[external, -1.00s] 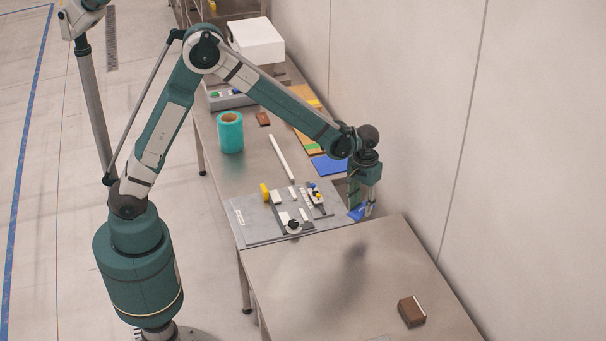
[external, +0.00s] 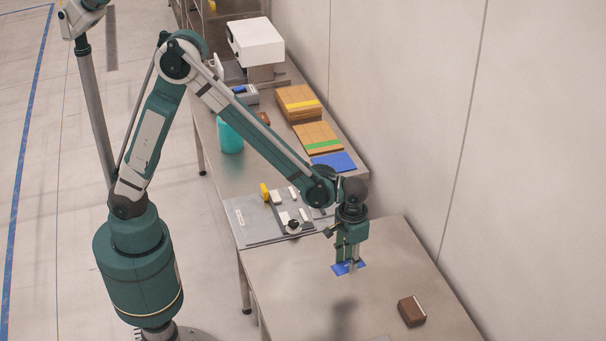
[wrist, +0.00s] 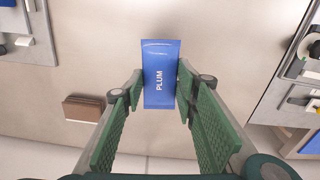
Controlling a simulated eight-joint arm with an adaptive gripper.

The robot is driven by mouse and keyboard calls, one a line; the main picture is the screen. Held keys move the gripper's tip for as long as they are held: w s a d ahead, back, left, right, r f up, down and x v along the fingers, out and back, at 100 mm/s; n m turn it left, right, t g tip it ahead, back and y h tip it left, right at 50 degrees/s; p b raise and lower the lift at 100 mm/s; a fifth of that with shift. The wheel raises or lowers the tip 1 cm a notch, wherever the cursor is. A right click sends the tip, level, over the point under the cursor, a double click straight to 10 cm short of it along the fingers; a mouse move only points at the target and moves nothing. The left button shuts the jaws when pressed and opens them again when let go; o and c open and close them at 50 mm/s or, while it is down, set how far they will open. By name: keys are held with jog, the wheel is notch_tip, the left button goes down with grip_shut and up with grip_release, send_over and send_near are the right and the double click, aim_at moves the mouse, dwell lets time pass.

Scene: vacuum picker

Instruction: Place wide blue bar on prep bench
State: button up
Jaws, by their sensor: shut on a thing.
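The wide blue bar (external: 348,268) is a flat blue packet, and the wrist view shows it (wrist: 161,75) with the white word PLUM on it. My gripper (external: 350,266) is shut on the bar, with the green fingers on either side of it in the wrist view (wrist: 158,92). The bar hangs above the bare metal bench (external: 290,270) in the foreground; its exact height is hard to tell. The fingers partly cover it in the external view.
A brown block (external: 412,311) lies on the near bench at the right. A grey board with small parts (external: 258,228) sits on the farther bench. Cardboard boxes (external: 298,102), a blue flat item (external: 335,162) and a teal roll (external: 230,138) stand beyond. Most of the near bench is clear.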

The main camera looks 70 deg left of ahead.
jog(key=m, duration=0.1)
send_over(335, 306)
jog(key=shift+a, duration=0.1)
jog(key=shift+f+b, duration=0.35)
jog(key=shift+f, duration=2.8)
jog(key=shift+f, duration=0.1)
jog(key=shift+f, duration=1.8)
jog(key=shift+f+b, duration=0.15)
jog(key=shift+b, duration=0.2)
jog(key=o, duration=0.9)
jog(key=shift+r, duration=0.25)
jog(key=shift+r+p, duration=0.75)
jog(key=shift+r, duration=5.2)
